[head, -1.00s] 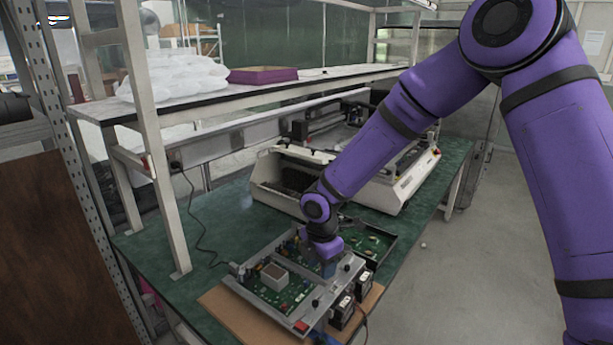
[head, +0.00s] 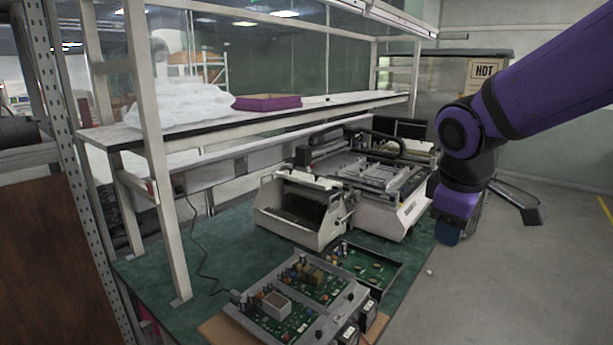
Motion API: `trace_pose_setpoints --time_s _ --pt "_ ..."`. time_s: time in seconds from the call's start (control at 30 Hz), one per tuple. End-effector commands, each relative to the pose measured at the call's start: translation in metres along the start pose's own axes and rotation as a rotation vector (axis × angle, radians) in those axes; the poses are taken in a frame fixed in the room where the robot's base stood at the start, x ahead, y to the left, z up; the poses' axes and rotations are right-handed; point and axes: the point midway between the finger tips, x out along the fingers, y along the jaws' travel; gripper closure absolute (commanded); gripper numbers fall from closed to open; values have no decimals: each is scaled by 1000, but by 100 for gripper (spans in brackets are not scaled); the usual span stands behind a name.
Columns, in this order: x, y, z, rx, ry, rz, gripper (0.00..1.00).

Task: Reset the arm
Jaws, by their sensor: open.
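My purple arm comes in from the upper right. My gripper (head: 447,236) hangs at its end, pointing down, to the right of the white bench machine and clear of the bench top. Its blue tip is small in view and I see nothing held in it. The fingers are hard to make out from here.
The green workbench (head: 225,245) carries a white machine (head: 300,207), a metal frame with circuit boards (head: 345,305) and a dark tray with a green board (head: 365,265). A shelf above holds a purple box (head: 267,102) and white bags (head: 180,105). Floor at right is mostly clear.

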Motion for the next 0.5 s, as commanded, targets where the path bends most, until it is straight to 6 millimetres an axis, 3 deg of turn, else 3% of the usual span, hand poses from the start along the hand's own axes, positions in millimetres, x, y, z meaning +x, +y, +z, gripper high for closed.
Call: trace_pose_setpoints --time_s 0.2,0.5 --pt "-40 -9 55 312 66 17 56" --pt "-74 -36 119 702 182 -19 56"
